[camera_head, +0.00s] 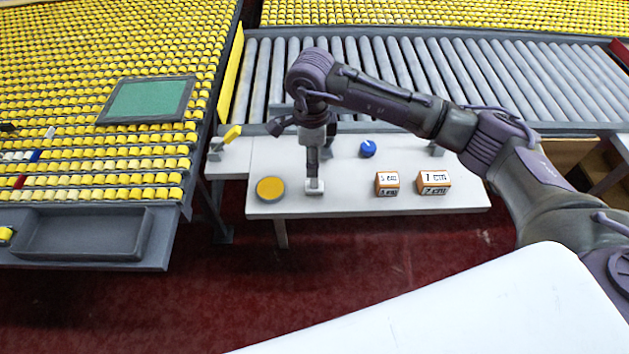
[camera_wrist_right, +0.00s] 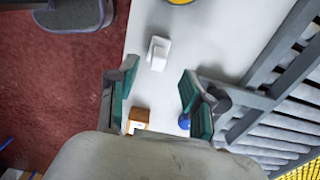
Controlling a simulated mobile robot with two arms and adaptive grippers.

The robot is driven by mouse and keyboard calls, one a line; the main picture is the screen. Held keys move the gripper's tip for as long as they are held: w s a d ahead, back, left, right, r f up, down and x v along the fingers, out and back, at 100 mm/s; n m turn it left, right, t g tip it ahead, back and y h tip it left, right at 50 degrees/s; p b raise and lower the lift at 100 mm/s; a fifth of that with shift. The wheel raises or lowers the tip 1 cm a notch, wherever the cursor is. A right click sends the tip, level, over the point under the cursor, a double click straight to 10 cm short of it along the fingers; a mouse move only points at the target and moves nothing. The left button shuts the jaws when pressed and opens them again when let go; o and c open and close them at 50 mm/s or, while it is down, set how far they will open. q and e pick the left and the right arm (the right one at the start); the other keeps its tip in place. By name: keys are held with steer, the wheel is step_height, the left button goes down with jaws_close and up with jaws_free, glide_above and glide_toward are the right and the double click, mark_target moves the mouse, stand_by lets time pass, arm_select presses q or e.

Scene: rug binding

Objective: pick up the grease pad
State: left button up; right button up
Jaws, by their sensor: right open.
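My right gripper (camera_head: 313,172) points down to the right of the pad, over a small white block (camera_head: 315,188). In the right wrist view the gripper (camera_wrist_right: 155,85) is open and empty, with the white block (camera_wrist_right: 157,54) seen ahead between its fingers. My left gripper is not in view.
A blue round item (camera_head: 368,149) and two orange-white labelled boxes (camera_head: 387,184) (camera_head: 434,183) stand on the table right of the gripper. A roller conveyor (camera_head: 400,80) lies behind. A yellow-roller bed with a green panel (camera_head: 148,99) is at left.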

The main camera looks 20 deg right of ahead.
mark_target(314, 182)
steer(key=f, duration=0.2)
steer(key=f+p, duration=0.2)
steer(key=f, duration=0.1)
steer(key=shift+s+d+f, duration=0.15)
steer(key=shift+d+f, duration=0.1)
steer(key=shift+f, duration=0.4)
steer(key=shift+c, duration=0.3)
jaws_close()
